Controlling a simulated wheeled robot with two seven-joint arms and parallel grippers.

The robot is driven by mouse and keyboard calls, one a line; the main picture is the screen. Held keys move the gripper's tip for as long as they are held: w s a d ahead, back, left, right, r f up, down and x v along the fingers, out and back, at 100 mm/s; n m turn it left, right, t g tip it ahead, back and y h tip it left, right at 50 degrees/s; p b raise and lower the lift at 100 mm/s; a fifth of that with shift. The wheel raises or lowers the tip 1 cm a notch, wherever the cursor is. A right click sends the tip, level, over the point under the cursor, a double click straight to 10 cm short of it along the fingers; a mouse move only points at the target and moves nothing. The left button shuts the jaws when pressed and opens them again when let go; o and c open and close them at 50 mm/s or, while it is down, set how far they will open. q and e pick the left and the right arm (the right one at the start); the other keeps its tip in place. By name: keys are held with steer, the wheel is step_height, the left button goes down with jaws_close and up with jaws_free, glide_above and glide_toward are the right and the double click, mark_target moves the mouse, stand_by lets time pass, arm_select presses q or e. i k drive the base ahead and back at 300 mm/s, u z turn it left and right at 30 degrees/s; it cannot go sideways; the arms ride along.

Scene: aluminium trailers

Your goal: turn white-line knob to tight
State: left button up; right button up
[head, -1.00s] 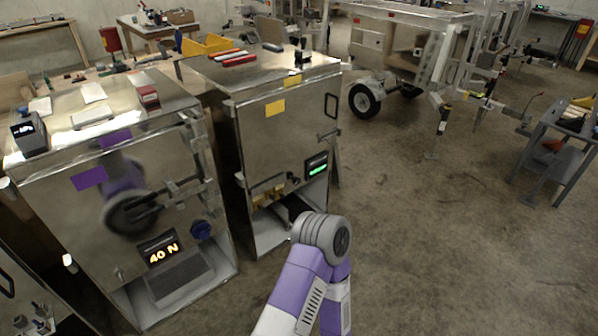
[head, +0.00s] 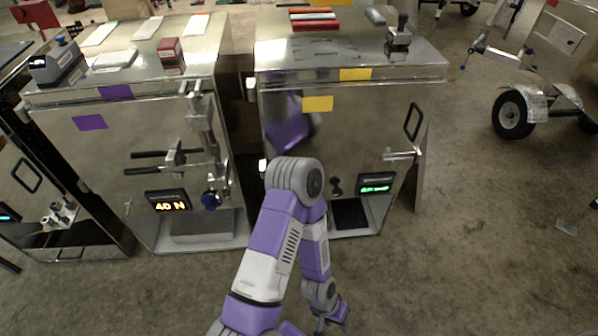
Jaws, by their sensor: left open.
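No white line can be made out on any knob at this size. A small dark knob (head: 336,186) is on the front of the right metal cabinet (head: 362,130), left of a green-lit display (head: 376,188). A blue knob (head: 211,200) is on the front of the left cabinet (head: 108,140), right of a display reading 40 N (head: 168,201). My left arm rises in front of the right cabinet and folds down. My left gripper (head: 338,318) is low, near the bottom edge, open and apart from both knobs. My right gripper is out of view.
A lever clamp with two black handles (head: 150,162) sticks out of the left cabinet. A latch (head: 403,154) is on the right cabinet. A narrow gap separates the cabinets. A trailer wheel (head: 512,115) stands at the right. The floor (head: 470,260) at right is open.

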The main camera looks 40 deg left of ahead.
mark_target(338, 192)
steer(key=u, duration=1.05)
steer(key=i, duration=0.85)
steer(key=u, duration=0.9)
